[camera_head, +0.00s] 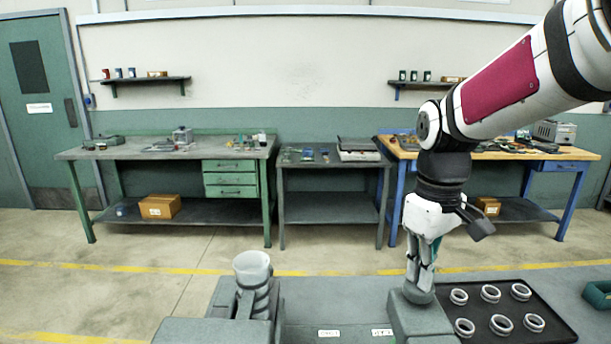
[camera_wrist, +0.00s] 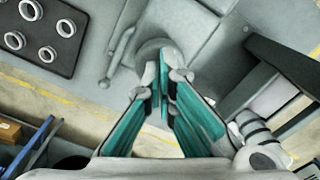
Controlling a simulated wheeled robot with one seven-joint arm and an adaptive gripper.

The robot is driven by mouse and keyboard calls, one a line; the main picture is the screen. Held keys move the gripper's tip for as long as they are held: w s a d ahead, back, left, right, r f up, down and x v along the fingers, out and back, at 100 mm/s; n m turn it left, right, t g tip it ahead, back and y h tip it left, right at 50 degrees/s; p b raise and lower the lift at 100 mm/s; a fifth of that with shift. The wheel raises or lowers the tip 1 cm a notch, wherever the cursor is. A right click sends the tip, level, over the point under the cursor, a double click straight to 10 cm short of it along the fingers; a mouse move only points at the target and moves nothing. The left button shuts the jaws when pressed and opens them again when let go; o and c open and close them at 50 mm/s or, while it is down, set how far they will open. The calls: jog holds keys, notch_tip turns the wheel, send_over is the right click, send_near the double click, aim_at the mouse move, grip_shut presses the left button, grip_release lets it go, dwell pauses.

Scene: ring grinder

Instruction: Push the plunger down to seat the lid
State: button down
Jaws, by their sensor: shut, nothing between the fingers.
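My gripper (camera_head: 420,284) points straight down over a grey block-shaped unit (camera_head: 420,318) on the bench, with its fingers shut and nothing between them. A round grey piece on this unit, which looks like the plunger or lid (camera_head: 417,296), is directly under the fingertips. The wrist view shows this round piece (camera_wrist: 150,47) partly hidden behind the closed fingertips (camera_wrist: 165,72). The fingertips look very close to it or touching; I cannot tell which. Whether the lid is seated is hidden.
A grey cup-like hopper (camera_head: 253,266) with a ribbed body stands to the left on the bench. A dark tray (camera_head: 555,322) with several metal rings lies to the right. A green bin (camera_head: 598,295) sits at the far right. Workbenches stand along the back wall.

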notch_tip(320, 180, up, 9)
jog(key=p, duration=0.5)
jog(key=shift+p, duration=0.3)
dwell(0.4)
jog(key=s+r+m+t, duration=0.1)
jog(key=s+m+t, duration=0.4)
jog(key=s, duration=1.6)
jog(key=shift+r+m+t, duration=0.3)
jog(key=shift+r+m, duration=0.1)
jog(key=shift+m, duration=0.1)
